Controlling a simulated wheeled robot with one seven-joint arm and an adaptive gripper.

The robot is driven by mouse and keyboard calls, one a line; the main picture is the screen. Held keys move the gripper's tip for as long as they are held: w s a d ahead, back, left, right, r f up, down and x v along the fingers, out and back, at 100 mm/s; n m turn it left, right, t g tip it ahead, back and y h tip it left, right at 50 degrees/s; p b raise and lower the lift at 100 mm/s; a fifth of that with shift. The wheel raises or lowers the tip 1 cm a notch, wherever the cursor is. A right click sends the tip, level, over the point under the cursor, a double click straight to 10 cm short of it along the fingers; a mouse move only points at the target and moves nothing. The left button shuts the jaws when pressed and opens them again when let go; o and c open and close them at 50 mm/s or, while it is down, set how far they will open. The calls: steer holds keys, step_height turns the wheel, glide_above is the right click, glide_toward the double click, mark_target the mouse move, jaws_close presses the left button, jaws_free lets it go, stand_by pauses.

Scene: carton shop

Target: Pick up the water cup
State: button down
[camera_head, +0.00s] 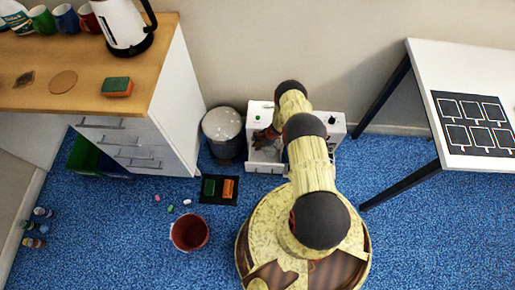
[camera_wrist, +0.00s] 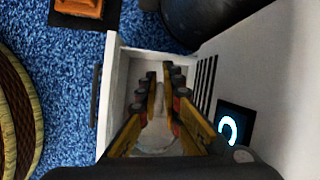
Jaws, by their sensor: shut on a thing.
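The water cup (camera_wrist: 157,134) looks pale and partly see-through in the wrist view. It sits between the fingers of my gripper (camera_wrist: 164,84), which is shut on it. The cup and fingers are inside the open-topped front bay of a white machine (camera_wrist: 112,84), and the cup's lower part is hard to make out. In the head view, the white machine (camera_head: 336,128) stands on the floor against the wall. My arm covers its middle, and the cup cannot be made out there.
A grey bin (camera_head: 223,134) stands close left of the machine. A dark mat (camera_head: 219,202) with green and orange blocks and a red bucket (camera_head: 190,232) are on the blue carpet. A wooden-topped cabinet (camera_head: 150,90) is left; a white table (camera_head: 455,75) is right.

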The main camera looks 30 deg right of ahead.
steer(key=s+d+p, duration=0.2)
steer(key=s+d, duration=0.8)
steer(key=d, duration=0.4)
steer(key=shift+s+d, duration=0.15)
steer(key=shift+s, duration=0.2)
steer(key=shift+f, duration=0.1)
stand_by(1.2)
steer(key=shift+s, duration=0.1)
stand_by(0.8)
